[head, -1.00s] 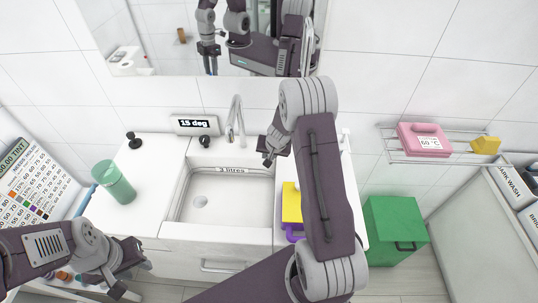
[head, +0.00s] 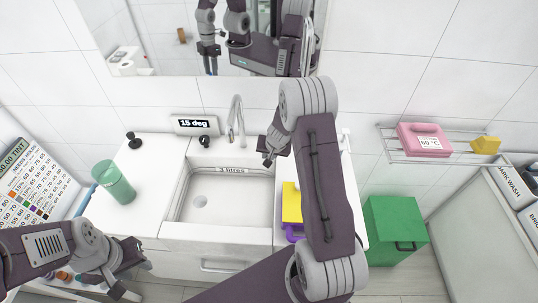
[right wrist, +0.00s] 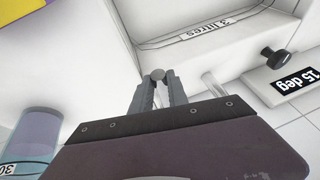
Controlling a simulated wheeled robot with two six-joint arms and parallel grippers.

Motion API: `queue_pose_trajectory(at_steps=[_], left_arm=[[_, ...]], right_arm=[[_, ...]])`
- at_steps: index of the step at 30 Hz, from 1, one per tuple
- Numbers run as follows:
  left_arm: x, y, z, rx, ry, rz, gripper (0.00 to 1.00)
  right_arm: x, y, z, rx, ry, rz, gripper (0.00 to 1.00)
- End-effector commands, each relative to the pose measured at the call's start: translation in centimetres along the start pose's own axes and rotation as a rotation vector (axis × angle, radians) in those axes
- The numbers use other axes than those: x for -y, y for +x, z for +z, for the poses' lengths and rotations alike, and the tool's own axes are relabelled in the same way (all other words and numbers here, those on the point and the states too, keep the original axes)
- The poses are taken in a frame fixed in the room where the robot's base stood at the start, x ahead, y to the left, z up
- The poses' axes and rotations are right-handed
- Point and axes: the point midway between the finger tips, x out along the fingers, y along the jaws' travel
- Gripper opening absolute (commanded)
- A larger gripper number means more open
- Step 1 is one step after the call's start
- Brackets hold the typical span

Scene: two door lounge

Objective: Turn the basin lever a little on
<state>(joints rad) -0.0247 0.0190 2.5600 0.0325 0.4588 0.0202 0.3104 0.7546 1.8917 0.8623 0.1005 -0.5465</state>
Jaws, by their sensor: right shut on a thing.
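The basin (head: 228,190), marked 3 litres, is set in the white counter, with a curved chrome tap spout (head: 236,112) at its back. My right gripper (head: 268,158) is at the back right of the basin, right of the spout. In the right wrist view its two fingers (right wrist: 158,88) are shut on a small grey round-ended piece (right wrist: 157,74), which looks like the basin lever. Most of the lever is hidden by the fingers and palm. My left gripper (head: 131,277) is low at the left, in front of the counter, open and empty.
A black knob (head: 204,141) sits beside a 15 deg sign (head: 194,124). A green tumbler (head: 113,181) stands left of the basin. A yellow and purple thing (head: 291,205) lies on the right. A clear bluish vessel (right wrist: 38,133) is near my right gripper. A green bin (head: 396,225) stands right.

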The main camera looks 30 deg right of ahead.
Motion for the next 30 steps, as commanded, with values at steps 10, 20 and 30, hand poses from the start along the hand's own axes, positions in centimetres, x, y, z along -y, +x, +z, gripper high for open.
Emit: queue_pose_trajectory(at_steps=[10, 20, 30], left_arm=[[0.1, 4.8, 0.5, 0.0, 0.0, 0.0, 0.36], [0.2, 9.4, 1.0, 0.0, 0.0, 0.0, 0.36], [0.2, 9.2, 0.9, 0.0, 0.0, 0.0, 0.36]], right_arm=[[-1.6, 0.9, -0.2, 0.017, -0.119, -0.054, 0.0], [-4.0, 0.0, -1.3, 0.072, -0.363, -0.149, 0.0], [-4.0, -0.4, -1.4, 0.079, -0.381, -0.157, 0.0]])
